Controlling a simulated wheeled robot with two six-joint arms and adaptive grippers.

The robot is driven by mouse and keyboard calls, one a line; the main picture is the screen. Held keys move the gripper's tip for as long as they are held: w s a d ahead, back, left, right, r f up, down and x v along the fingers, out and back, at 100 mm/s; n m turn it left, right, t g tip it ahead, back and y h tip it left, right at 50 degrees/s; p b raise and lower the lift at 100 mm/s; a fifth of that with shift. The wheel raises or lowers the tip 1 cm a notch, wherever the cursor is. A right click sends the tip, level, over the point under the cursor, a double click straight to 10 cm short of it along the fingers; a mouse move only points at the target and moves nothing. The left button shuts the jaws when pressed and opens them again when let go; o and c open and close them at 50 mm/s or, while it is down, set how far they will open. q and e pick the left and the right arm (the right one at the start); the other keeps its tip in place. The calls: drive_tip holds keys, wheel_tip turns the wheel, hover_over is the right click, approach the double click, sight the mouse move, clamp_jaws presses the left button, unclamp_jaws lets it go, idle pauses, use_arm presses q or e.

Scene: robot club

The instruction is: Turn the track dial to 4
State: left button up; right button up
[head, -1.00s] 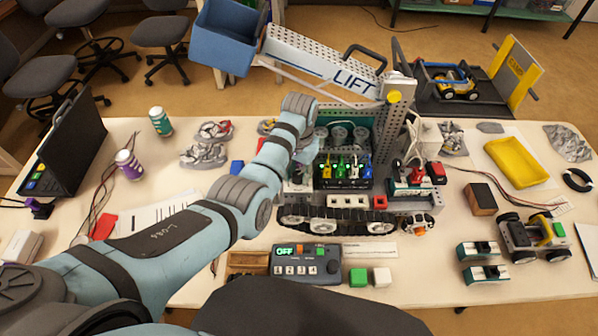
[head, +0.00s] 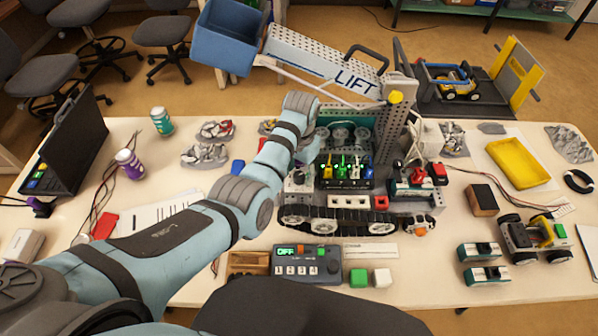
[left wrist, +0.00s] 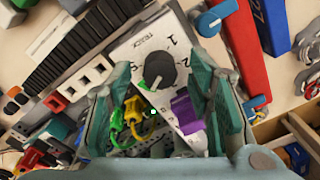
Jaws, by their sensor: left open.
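The track dial (left wrist: 160,71) is a dark round knob on a white plate (left wrist: 132,51) marked TRACK, with the digits 1 and 2 readable near it. A light mark on the knob points toward the bottom of the left wrist view; the digit it points at cannot be read surely. My left gripper (left wrist: 161,64) is open, with one finger on each side of the knob. I cannot tell whether the fingers touch it. In the head view my left gripper (head: 306,150) is over the left end of the tracked robot (head: 345,200). My right gripper is not in view.
Yellow and green plugs (head: 341,168) stand close to the dial. A grey control box (head: 306,266) reading OFF lies in front of the tracked robot. The LIFT arm (head: 325,68) and its upright (head: 390,125) rise behind. A laptop (head: 72,142) stands at the left.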

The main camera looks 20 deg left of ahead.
sight(300, 176)
use_arm(q)
wheel_tip(300, 176, up, 7)
drive_tip(key=shift+d+r, duration=0.1)
drive_tip(key=shift+r, duration=0.05)
idle(0.4)
